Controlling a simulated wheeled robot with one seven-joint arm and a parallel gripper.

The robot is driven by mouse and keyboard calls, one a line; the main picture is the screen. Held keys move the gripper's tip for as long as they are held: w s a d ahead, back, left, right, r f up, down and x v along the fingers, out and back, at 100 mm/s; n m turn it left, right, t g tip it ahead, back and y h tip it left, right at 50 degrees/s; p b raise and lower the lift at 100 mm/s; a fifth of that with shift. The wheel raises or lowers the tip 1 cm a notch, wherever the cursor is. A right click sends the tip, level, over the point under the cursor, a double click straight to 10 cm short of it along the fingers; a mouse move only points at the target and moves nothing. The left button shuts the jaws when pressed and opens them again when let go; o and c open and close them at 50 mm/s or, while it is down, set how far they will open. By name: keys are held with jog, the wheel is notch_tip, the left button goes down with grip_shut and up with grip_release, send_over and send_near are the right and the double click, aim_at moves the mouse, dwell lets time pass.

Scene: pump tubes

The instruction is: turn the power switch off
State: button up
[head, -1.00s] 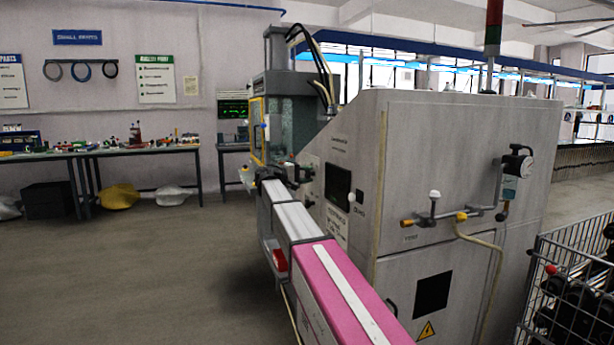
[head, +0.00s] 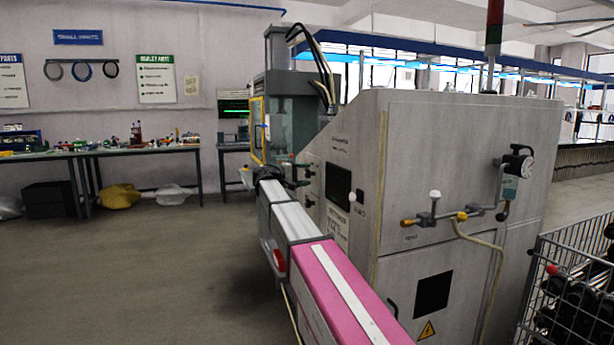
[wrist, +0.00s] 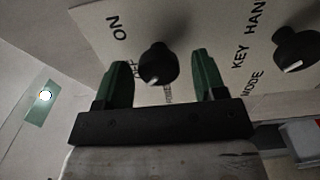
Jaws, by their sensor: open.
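The power switch is a black rotary knob (wrist: 158,65) on a pale panel in the wrist view. ON is printed at its upper left and OFF at its lower left, partly hidden by a finger. Its small white mark sits at the knob's lower left edge. My gripper (wrist: 160,60) is open, with one green finger on each side of the knob; gaps show between knob and fingers. In the head view my gripper (head: 299,176) is at the side panel of the grey machine (head: 460,140), where the switch is too small to make out.
A second black knob (wrist: 296,50), labelled MODE, sits to the right on the panel. The machine also carries a dark screen (head: 338,183) and side valve piping (head: 435,212). A wire cage (head: 540,290) stands at the right. The floor at left is clear.

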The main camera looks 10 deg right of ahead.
jog(key=s+a, duration=0.2)
jog(key=a, duration=0.7)
jog(key=shift+a, duration=0.3)
jog(key=s+d+f+y, duration=0.3)
jog(key=s+d+f, duration=0.1)
jog(key=f, duration=0.6)
jog(key=s+d+f+n+g+y, duration=0.1)
jog(key=s+d+f+y, duration=0.3)
jog(key=f, duration=0.6)
jog(key=s+d+f+y, duration=0.1)
jog(key=s+d+f, duration=0.3)
jog(key=f, duration=0.5)
jog(key=s+a+f+m+g+y, duration=0.2)
jog(key=s+f+y, duration=0.7)
jog(key=s+f, duration=0.9)
jog(key=s+m, duration=0.1)
jog(key=s, duration=0.3)
jog(key=shift+s+f+y, duration=0.3)
jog(key=shift+f, duration=0.05)
